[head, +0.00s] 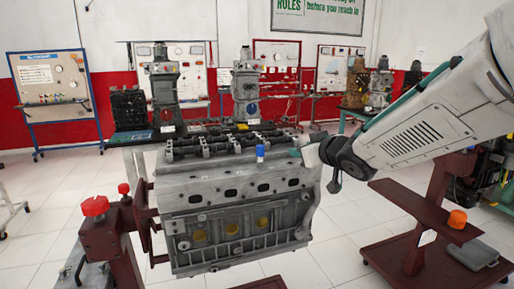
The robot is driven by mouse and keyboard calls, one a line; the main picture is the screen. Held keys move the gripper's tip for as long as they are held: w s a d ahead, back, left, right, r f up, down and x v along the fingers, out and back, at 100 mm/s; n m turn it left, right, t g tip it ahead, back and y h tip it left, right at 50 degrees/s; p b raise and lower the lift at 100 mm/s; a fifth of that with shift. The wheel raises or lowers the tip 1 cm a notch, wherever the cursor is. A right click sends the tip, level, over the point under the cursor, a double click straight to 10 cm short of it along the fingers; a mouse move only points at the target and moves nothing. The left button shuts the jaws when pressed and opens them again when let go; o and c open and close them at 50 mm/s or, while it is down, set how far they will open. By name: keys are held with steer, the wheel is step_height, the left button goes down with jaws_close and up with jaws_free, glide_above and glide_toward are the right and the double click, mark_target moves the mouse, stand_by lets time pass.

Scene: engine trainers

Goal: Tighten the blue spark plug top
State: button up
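The blue spark plug top (260,151) stands upright on the top face of the grey engine block (235,188), toward its right half. My arm reaches in from the upper right. My gripper (318,155) is at the block's right end, to the right of the blue top and apart from it in the picture. The gripper is seen small and partly hidden by its dark wrist, so its fingers cannot be made out clearly. Nothing held in it can be made out.
A dark red engine stand (112,240) with red knobs (95,206) holds the block's left side. A dark red stand (425,225) with an orange knob (457,219) is at the right. White floor lies open between.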

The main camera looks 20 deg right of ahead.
mark_target(260, 147)
steer(key=w+a+n+y, duration=0.1)
steer(key=w+a+y, duration=0.1)
steer(key=a+y, duration=0.1)
steer(key=w+a+n+y, duration=0.2)
steer(key=a+y, duration=0.2)
steer(key=w+a+n+y, duration=0.2)
steer(key=a+y, duration=0.1)
steer(key=shift+w+a+f+g, duration=0.25)
steer(key=shift+w+g, duration=0.05)
jaws_close()
